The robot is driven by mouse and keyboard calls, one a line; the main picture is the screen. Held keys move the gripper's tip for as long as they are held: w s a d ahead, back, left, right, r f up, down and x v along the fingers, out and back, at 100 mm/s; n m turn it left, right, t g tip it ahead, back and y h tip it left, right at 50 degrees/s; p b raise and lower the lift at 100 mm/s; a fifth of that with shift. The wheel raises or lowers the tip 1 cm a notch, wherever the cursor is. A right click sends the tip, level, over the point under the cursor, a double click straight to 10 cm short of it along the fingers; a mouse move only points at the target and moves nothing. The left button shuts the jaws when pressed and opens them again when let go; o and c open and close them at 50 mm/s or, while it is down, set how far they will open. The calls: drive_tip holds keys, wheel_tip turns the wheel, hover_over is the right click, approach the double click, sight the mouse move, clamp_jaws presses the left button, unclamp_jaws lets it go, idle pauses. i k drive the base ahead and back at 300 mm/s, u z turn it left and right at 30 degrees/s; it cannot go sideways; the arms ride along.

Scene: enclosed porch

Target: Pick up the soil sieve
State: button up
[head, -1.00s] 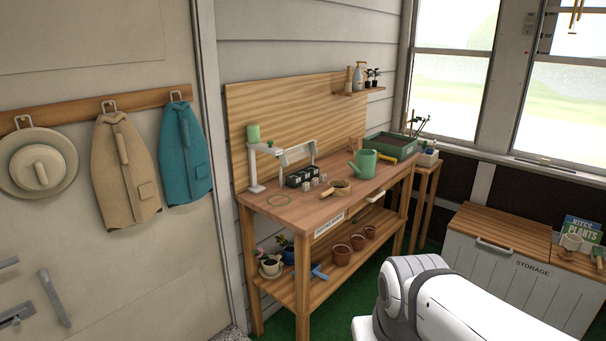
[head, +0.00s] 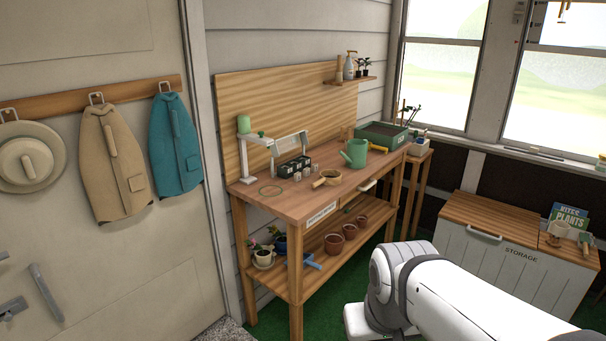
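A green watering can (head: 356,153), seedling pots (head: 293,166), a lamp-like stand (head: 246,150) and a green planter tray (head: 381,136) share the benchtop. Terracotta pots (head: 334,244) stand on the lower shelf. A white storage chest (head: 507,258) stands at right. Green floor shows between.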

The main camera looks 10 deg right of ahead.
sight(328, 177)
drive_tip(key=u, duration=0.25)
drive_tip(key=i, duration=2)
drive_tip(key=z, duration=0.65)
